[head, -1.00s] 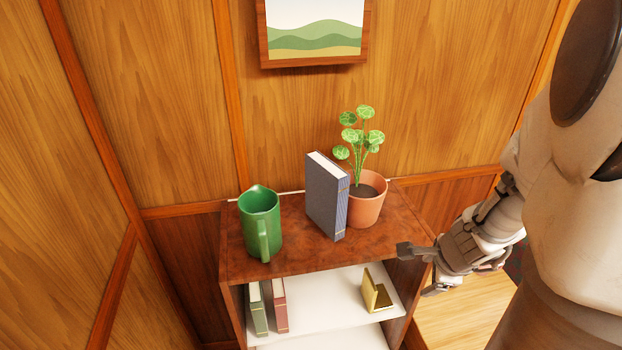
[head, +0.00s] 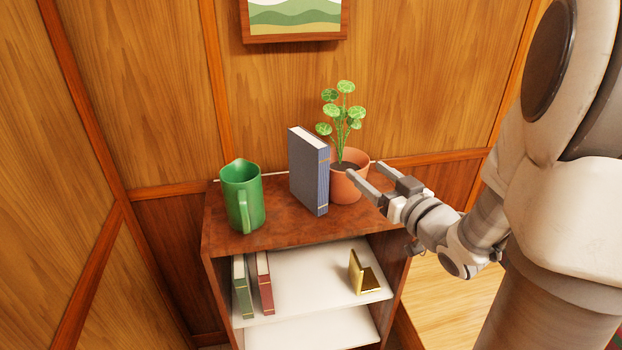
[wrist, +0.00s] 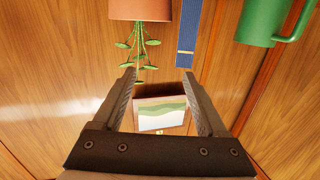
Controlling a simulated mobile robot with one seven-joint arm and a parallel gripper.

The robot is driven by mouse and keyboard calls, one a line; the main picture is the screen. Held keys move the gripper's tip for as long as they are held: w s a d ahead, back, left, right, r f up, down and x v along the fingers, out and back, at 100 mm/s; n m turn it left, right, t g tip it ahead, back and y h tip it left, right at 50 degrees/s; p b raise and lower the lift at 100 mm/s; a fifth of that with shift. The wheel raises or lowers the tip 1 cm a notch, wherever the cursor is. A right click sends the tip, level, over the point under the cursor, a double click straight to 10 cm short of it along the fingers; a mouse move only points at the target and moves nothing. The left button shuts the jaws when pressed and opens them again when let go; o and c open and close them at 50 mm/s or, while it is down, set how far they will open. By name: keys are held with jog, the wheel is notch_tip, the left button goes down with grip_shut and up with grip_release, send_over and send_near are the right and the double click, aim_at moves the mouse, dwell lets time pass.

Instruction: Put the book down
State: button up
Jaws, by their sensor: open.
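A blue book (head: 309,171) stands upright on top of the wooden bookcase (head: 270,233), between the green jug and the potted plant. Its spine also shows at the top of the wrist view (wrist: 188,35), upside down. My gripper (head: 366,181) is open and empty, to the right of the book and in front of the plant pot. In the wrist view the fingers (wrist: 166,78) are spread apart with nothing held between them.
The potted plant (head: 347,185) stands close to the right of the book. A green jug (head: 242,195) is to its left. On the shelf below are a green book (head: 242,287), a red book (head: 264,282) and a gold bookend (head: 363,274). A framed picture (head: 295,20) hangs above.

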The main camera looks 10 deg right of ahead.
jog(key=s+a+n+y, duration=0.1)
jog(key=a+n+y, duration=0.1)
jog(key=a+y, duration=0.1)
send_near(308, 136)
jog(key=w+a, duration=0.1)
jog(key=w+a+f, duration=0.1)
jog(key=w, duration=0.1)
jog(key=shift+w+a, duration=0.1)
jog(key=shift+w, duration=0.25)
jog(key=shift+d+x, duration=0.1)
jog(key=shift+x, duration=1.35)
jog(key=shift+d+x, duration=0.15)
jog(key=shift+x, duration=1.35)
grip_shut()
jog(key=shift+w+r, duration=0.1)
